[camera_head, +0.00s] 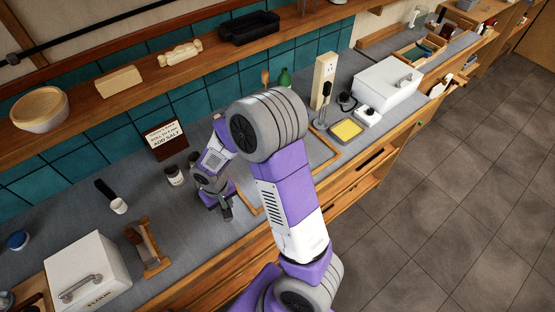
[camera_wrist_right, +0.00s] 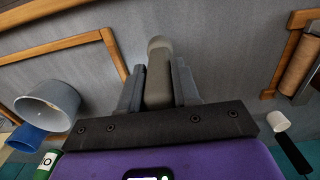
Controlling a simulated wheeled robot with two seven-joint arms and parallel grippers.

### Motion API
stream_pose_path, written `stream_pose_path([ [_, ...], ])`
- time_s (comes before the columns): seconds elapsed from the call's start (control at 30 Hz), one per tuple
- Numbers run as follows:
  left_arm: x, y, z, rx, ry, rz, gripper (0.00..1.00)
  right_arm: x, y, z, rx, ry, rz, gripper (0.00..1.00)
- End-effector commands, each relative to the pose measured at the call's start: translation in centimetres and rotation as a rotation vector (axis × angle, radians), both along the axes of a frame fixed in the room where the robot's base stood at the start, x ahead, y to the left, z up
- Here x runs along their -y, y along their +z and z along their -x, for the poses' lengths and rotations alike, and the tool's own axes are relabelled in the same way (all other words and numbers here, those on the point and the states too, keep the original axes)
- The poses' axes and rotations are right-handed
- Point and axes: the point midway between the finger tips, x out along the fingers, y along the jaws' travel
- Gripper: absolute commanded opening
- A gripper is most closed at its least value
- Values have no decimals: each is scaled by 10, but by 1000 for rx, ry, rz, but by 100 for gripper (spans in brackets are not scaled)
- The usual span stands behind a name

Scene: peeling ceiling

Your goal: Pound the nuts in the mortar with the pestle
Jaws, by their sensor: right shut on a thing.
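My right gripper (camera_wrist_right: 158,88) is shut on a grey pestle (camera_wrist_right: 158,70), whose rounded end sticks out past the fingers. In the head view the right gripper (camera_head: 224,208) is low over the counter, near its front edge. A grey-white bowl (camera_wrist_right: 47,102), which looks like the mortar, stands at the left of the right wrist view, apart from the pestle. My arm seems to hide it in the head view. I cannot make out any nuts. My left gripper is not in view.
A wooden frame (camera_wrist_right: 114,52) lies on the counter between gripper and bowl. A dark jar (camera_head: 174,176) and a sign (camera_head: 165,140) stand behind the gripper.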

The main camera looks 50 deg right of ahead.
Motion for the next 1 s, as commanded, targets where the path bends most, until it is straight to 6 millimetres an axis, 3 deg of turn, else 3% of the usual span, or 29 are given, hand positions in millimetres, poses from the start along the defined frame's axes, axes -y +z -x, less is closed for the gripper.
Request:
stream_pose_path([
  [0.3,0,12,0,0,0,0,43,0,17,0,1,0,-1,0],
  [0.73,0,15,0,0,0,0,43,0,20,0,1,0,-1,0],
  [1.0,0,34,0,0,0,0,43,0,46,0,2,0,-1,0],
])
